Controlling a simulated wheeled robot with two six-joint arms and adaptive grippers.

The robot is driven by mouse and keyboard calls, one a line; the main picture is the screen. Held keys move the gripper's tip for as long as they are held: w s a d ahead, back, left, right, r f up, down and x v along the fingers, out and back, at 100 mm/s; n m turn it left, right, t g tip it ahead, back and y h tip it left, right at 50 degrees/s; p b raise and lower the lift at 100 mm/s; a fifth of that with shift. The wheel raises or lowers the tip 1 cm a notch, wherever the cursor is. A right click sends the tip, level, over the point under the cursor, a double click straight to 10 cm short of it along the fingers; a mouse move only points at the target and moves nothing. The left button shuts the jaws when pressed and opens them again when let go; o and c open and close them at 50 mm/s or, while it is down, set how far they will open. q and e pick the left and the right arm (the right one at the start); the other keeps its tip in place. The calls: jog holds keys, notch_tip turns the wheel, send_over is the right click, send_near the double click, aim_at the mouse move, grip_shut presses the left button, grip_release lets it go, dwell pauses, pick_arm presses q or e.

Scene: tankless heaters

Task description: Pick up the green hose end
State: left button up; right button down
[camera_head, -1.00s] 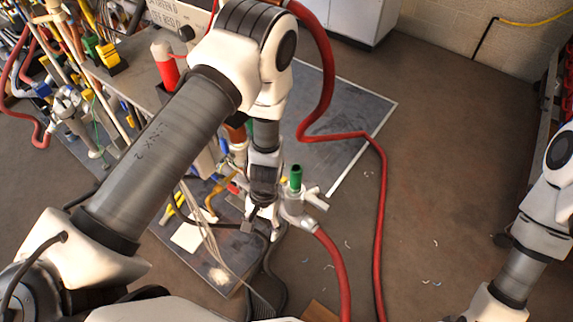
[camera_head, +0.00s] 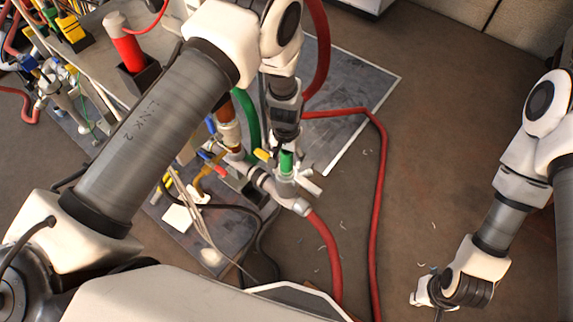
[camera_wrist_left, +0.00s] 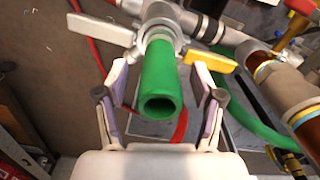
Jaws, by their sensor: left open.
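The green hose end (camera_wrist_left: 161,82) is a short open tube standing on a metal valve fitting (camera_wrist_left: 155,35). In the left wrist view it lies between the two fingers of my open left gripper (camera_wrist_left: 160,88), with a gap on each side. In the head view the green hose end (camera_head: 287,161) shows just below my left gripper (camera_head: 285,147), whose fingers are mostly hidden by the wrist. My right gripper (camera_head: 424,292) is at the lower right, far from the hose end, and its jaws are not clear.
The valve has a yellow handle (camera_wrist_left: 208,58) and a white handle (camera_wrist_left: 97,29) near my fingers. A red hose (camera_head: 325,250) runs from the fitting's lower end. A green hose (camera_head: 246,120) and copper pipes stand left of the gripper.

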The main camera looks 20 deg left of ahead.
pick_arm(q)
grip_shut()
jog(key=shift+r, duration=0.1)
